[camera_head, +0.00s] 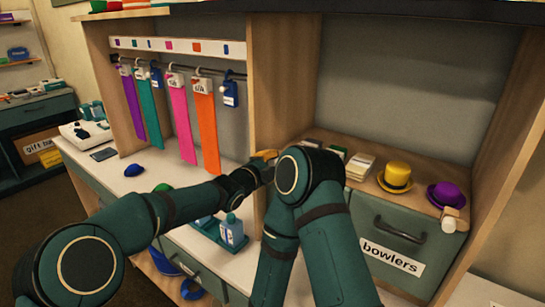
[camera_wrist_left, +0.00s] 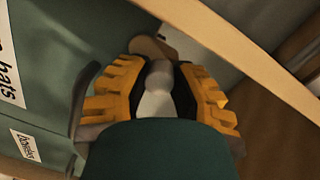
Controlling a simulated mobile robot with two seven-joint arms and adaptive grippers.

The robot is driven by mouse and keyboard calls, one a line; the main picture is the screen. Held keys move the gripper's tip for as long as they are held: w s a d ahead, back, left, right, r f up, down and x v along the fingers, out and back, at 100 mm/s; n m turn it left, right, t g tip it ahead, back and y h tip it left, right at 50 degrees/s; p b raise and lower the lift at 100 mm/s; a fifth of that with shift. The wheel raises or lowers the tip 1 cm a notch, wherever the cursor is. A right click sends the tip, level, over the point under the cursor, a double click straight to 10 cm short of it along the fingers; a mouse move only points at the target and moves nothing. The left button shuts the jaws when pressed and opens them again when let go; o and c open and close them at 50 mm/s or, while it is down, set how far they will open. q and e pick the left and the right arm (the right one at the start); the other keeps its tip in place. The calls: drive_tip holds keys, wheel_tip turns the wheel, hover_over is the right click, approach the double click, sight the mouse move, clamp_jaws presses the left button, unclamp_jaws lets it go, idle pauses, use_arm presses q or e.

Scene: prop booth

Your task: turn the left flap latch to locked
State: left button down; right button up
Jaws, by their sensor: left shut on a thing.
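The left flap latch (camera_wrist_left: 157,76) shows in the left wrist view as a pale, rounded knob with a wooden-coloured piece beyond it. My left gripper (camera_wrist_left: 158,92) has its yellow, ridged fingers closed on either side of this knob. In the head view my left gripper (camera_head: 265,158) is at the wooden upright left of the hat shelf, and my other arm hides the latch there. The teal flap (camera_head: 365,213) with the "bowlers" label appears closed. My right gripper is out of view. The latch's exact angle is hard to tell.
A similar pale latch (camera_head: 450,217) sits at the flap's right end. A yellow hat (camera_head: 397,174) and a purple hat (camera_head: 446,194) stand on the shelf above. Coloured ribbons (camera_head: 182,120) hang at left. My right arm's elbow is close beside my left gripper.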

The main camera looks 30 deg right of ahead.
use_arm(q)
drive_tip(key=n+p, duration=0.1)
drive_tip(key=n, duration=0.1)
drive_tip(key=n+p, duration=0.2)
drive_tip(key=shift+w+r+n+g, duration=0.1)
drive_tip(key=shift+r+n+g, duration=0.1)
drive_tip(key=shift+n+g, duration=0.1)
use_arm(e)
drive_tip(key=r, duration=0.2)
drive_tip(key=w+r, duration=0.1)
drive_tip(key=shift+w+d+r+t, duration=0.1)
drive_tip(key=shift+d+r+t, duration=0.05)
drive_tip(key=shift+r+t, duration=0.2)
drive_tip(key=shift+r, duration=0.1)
use_arm(q)
drive_tip(key=c, duration=1)
unclamp_jaws()
drive_tip(key=shift+f, duration=0.15)
drive_tip(key=v, duration=1.2)
